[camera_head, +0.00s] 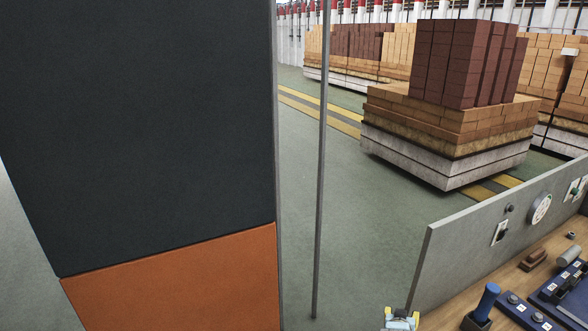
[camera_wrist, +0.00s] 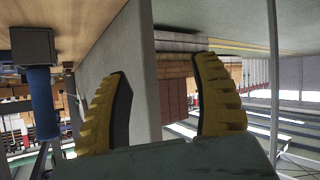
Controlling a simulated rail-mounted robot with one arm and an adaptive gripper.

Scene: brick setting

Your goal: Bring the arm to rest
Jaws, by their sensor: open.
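My gripper (camera_head: 401,318) shows at the bottom edge of the head view, just left of the near end of a grey upright panel (camera_head: 455,250). Only a small yellow and pale part of it is in that view. In the wrist view my gripper (camera_wrist: 160,68) has its two yellow ribbed fingers spread wide apart, with nothing between them. The grey panel (camera_wrist: 145,60) shows behind the gap. The rest of my arm is mostly out of view.
A wooden workbench (camera_head: 455,318) with a blue-handled stamp (camera_head: 486,302) and dark blue trays (camera_head: 565,290) lies right of my gripper. A pallet of bricks (camera_head: 455,120) stands beyond. Green floor (camera_head: 375,235) is clear between. The head view's left half is blocked.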

